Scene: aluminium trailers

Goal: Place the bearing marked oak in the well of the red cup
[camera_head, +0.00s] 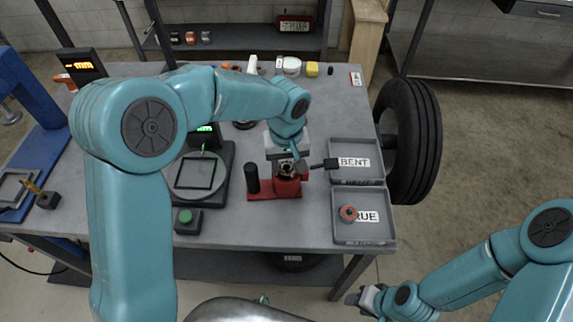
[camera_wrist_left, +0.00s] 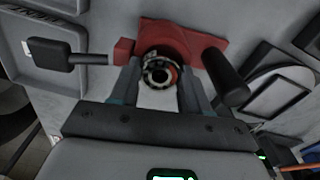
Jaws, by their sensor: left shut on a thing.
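My left gripper (camera_head: 286,164) is over the red cup (camera_head: 289,188) of a red fixture on the workbench. In the left wrist view its fingers (camera_wrist_left: 158,84) are shut on a ring-shaped bearing (camera_wrist_left: 157,76), dark with a pale rim and a little red. The bearing is at or just above the mouth of the red cup (camera_wrist_left: 170,43); I cannot tell whether it touches. No oak mark is legible. My right gripper (camera_head: 368,299) is low at the bottom right, off the bench, its jaws unclear.
A black post (camera_head: 251,179) and a dark-headed arm (camera_head: 326,163) flank the cup. At right are the BENT tray (camera_head: 357,180) and the TRUE tray (camera_head: 362,234), which holds an orange-red ring (camera_head: 348,213). A round plate (camera_head: 199,175) and green button (camera_head: 186,217) stand left.

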